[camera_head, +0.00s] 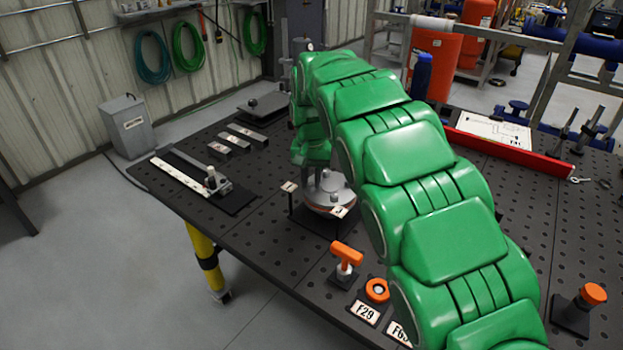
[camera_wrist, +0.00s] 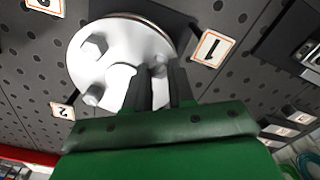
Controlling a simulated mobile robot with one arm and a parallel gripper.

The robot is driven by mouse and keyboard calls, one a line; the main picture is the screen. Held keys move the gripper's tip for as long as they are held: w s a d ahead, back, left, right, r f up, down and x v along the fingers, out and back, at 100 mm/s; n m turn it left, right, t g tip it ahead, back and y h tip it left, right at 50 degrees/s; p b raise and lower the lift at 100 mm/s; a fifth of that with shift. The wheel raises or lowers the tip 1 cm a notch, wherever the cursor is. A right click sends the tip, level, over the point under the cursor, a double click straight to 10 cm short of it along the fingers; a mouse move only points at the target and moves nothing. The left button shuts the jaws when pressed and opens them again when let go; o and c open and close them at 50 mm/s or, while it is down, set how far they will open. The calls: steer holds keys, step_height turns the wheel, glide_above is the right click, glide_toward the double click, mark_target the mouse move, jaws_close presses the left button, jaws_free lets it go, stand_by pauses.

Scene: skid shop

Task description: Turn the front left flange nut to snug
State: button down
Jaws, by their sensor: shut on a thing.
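The round grey flange (camera_head: 322,201) stands on a dark base on the perforated table, partly hidden by my green arm. In the wrist view the flange (camera_wrist: 112,30) has a raised light hub (camera_wrist: 121,80) and hex nuts around it, with one nut (camera_wrist: 94,46) at upper left and another (camera_wrist: 93,95) at lower left. My gripper (camera_wrist: 161,75) reaches over the rim, its dark fingers shut on a nut (camera_wrist: 160,92) beside the hub, which shows only as a sliver between them. The contact is mostly hidden. Which position this nut has is not clear from the head view.
Number tags 1 (camera_wrist: 209,47) and 2 (camera_wrist: 62,111) stand around the flange. An orange-handled tool (camera_head: 346,254) and an orange ring (camera_head: 377,290) are on the table in front. Bars and a fixture (camera_head: 206,181) lie left; a red rail (camera_head: 510,148) is behind right.

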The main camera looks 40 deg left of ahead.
steer(key=c, duration=1)
jaws_free()
steer(key=shift+r, duration=0.1)
steer(key=shift+o, duration=0.2)
